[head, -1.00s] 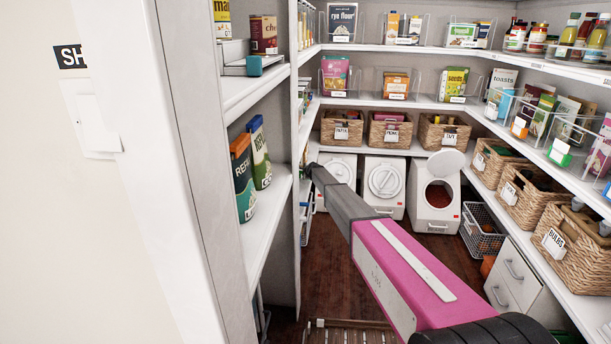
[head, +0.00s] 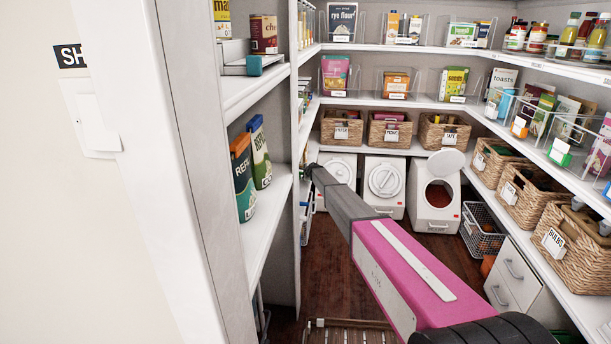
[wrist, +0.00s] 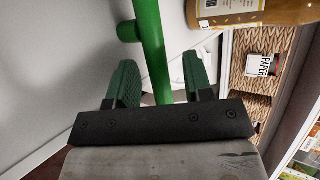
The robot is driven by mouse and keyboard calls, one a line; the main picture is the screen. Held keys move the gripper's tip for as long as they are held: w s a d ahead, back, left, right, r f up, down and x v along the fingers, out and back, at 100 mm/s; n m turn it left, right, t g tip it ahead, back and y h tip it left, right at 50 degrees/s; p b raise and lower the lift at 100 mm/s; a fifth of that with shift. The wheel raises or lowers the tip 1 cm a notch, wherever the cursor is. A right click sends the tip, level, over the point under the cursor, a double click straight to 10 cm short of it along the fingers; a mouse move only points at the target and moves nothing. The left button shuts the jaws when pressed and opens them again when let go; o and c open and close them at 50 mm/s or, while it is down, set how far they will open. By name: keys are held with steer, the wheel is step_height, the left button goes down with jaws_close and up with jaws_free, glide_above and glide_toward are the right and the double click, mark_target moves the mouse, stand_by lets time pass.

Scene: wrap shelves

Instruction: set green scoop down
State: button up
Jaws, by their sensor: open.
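The green scoop shows in the wrist view as a green bar (wrist: 152,45) with a short stub on its left side, running down between my fingers. My gripper (wrist: 160,78) is open, with one dark green finger pad on each side of the bar and gaps showing beside it. The scoop's lower end is hidden behind the gripper body, and its upper end is cut off by the frame. In the head view my arm's dark end (head: 312,172) is beside the left shelf upright; the scoop cannot be made out there.
In the wrist view a amber bottle (wrist: 240,12) is close at the upper right, with a wicker basket labelled PAPER (wrist: 245,82) beyond it. A pale wall or panel (wrist: 60,70) is on the left. In the head view, shelves surround my arm, with white bins (head: 385,185) behind.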

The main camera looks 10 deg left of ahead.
steer(key=v, duration=1.2)
steer(key=s+d+n+g+h, duration=0.1)
steer(key=s+d+n+g, duration=0.2)
steer(key=s+d, duration=0.6)
steer(key=s+d+n+g+h, duration=0.2)
steer(key=s+d+n+g, duration=0.2)
steer(key=s, duration=2.8)
steer(key=s+d+n+g+h, duration=0.2)
steer(key=s+d+n, duration=0.7)
steer(key=s+d, duration=0.7)
steer(key=s+f+g, duration=0.1)
steer(key=s, duration=0.4)
steer(key=shift+s+d+g, duration=0.15)
steer(key=shift+s+g, duration=0.15)
steer(key=shift+s, duration=0.05)
